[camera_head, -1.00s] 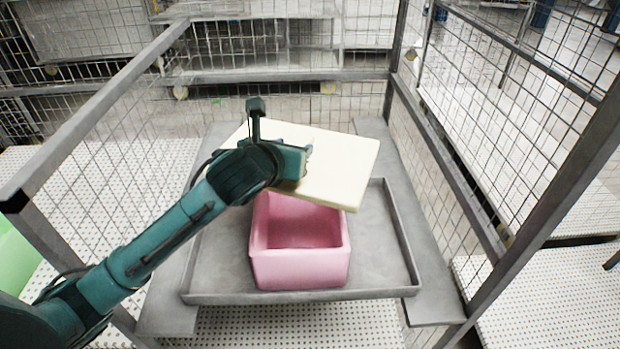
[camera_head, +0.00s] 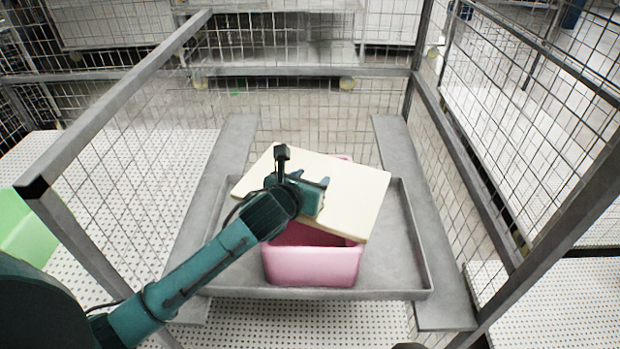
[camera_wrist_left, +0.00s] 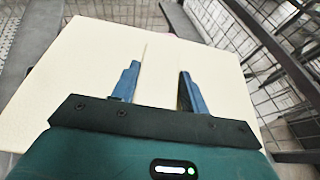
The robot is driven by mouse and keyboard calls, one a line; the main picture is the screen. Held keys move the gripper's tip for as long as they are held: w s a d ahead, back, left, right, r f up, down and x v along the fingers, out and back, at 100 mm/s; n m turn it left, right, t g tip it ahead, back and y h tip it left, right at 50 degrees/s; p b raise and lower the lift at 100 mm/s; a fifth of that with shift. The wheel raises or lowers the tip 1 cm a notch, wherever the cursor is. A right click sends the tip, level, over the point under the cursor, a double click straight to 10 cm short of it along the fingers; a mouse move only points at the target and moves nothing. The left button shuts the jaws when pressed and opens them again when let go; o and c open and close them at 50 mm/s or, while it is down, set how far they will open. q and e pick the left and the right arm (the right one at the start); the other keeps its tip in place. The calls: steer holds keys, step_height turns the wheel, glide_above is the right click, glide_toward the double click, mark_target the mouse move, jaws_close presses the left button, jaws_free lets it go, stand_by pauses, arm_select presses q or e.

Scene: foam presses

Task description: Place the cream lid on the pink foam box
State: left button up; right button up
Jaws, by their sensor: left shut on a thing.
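The cream lid (camera_head: 345,190) is a flat pale board, tilted and turned askew over the pink foam box (camera_head: 312,266). My left gripper (camera_head: 318,190) is shut on the lid near its left side. In the left wrist view the lid (camera_wrist_left: 85,65) fills most of the picture, with the two blue fingers (camera_wrist_left: 155,85) against it. The box sits open in a grey tray; its front wall and part of its inside show, and the lid hides most of its rear. I cannot tell whether the lid touches the box.
The grey tray (camera_head: 395,262) has a low raised rim and rests between two grey side beams (camera_head: 425,240). Wire mesh panels and metal posts (camera_head: 110,100) enclose the sides and back. A green object (camera_head: 28,235) stands at the far left.

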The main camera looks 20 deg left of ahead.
steer(key=shift+w, duration=0.1)
arm_select(q)
steer(key=o, duration=1.2)
steer(key=shift+f, duration=0.1)
steer(key=shift+s, duration=0.1)
steer(key=v, duration=1.2)
steer(key=shift+b, duration=0.4)
arm_select(e)
steer(key=shift+w, duration=0.15)
steer(key=shift+f, duration=0.1)
